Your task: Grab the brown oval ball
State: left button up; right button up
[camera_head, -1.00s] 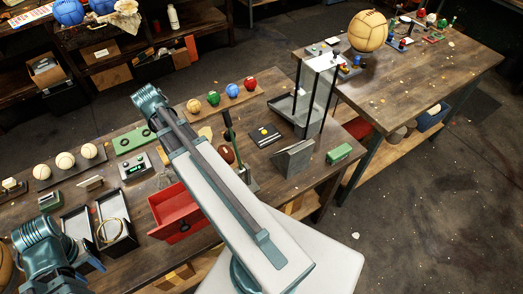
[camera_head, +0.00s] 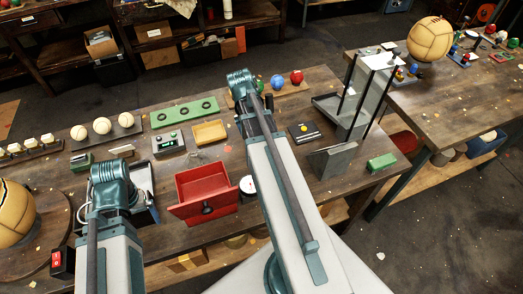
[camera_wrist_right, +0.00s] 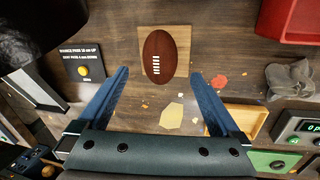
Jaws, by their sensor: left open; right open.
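The brown oval ball (camera_wrist_right: 155,57) with white laces lies on a light wooden square (camera_wrist_right: 180,36) in the right wrist view. My right gripper (camera_wrist_right: 163,95) is open and empty. Its two blue fingers point toward the ball, which appears beyond the fingertips and between their lines, apart from both. In the head view the ball is not visible; my right arm covers that part of the table. My left gripper (camera_head: 143,216) shows only partly, low at the left in the head view, by the black trays; its fingertips are hard to make out.
An open red drawer box (camera_head: 205,190) stands in front of the ball's area. A black box with a yellow button (camera_head: 304,132) and a grey wedge (camera_head: 333,161) lie to the right. A yellow tray (camera_wrist_right: 243,119) lies near the right gripper. Large tan ball (camera_head: 431,38) is on the other table.

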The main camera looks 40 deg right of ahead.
pick_arm(q)
jog(key=shift+f+b, duration=0.6)
jog(key=shift+f, duration=0.55)
pick_arm(e)
jog(key=shift+s+d+f, duration=0.1)
jog(key=shift+d+f, duration=0.1)
jog(key=shift+f, duration=0.95)
jog(key=shift+f, duration=0.1)
pick_arm(q)
notch_tip(320, 180, down, 5)
jog(key=b, duration=0.5)
jog(key=shift+f, duration=0.15)
pick_arm(e)
jog(key=f, duration=0.3)
jog(key=d+f, duration=0.1)
jog(key=f, duration=0.1)
jog(key=shift+s, duration=0.2)
jog(key=c, duration=1.5)
jog(key=shift+c, duration=0.2)
pick_arm(q)
jog(key=shift+r, duration=0.25)
pick_arm(e)
jog(key=shift+r, duration=0.2)
